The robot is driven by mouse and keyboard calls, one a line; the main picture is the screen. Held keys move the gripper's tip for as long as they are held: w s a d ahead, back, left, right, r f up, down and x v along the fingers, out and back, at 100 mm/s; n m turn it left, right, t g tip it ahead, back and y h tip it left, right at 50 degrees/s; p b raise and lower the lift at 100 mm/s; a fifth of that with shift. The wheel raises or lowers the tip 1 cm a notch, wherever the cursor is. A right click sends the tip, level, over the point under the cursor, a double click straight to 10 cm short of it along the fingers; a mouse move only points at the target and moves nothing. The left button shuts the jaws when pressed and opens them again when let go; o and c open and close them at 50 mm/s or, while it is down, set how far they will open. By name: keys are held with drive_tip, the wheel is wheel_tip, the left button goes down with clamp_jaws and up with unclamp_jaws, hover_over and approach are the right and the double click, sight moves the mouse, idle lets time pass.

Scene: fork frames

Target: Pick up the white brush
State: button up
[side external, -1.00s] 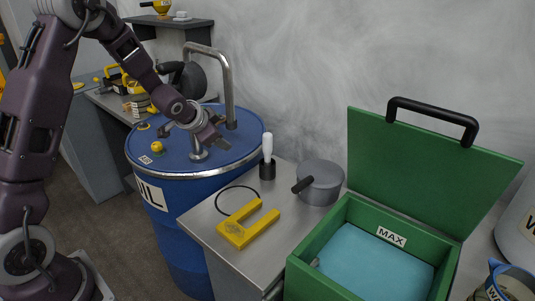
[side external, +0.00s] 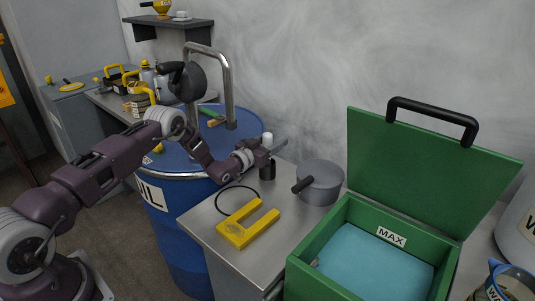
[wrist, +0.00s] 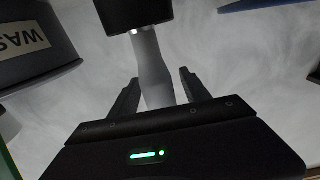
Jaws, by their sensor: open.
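The white brush (side external: 267,140) stands upright with its handle up in a black holder (side external: 267,170) on the grey metal counter, beside the drum. My gripper (side external: 274,148) is level with the handle and partly covers it in the side view. In the wrist view my gripper (wrist: 157,86) is open, and the brush's white handle (wrist: 152,68) runs between its two fingers with a gap on either side. The black holder (wrist: 135,14) shows at the top of that view. The bristle end is hidden in the holder.
A grey pot (side external: 320,182) stands just right of the holder. A yellow U-shaped piece (side external: 236,234) and a black ring lie in front. An open green box (side external: 300,270) is at the right. The blue drum (side external: 178,238) with a bent pipe (side external: 229,90) is at the left.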

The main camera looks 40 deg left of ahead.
clamp_jaws()
idle(0.3)
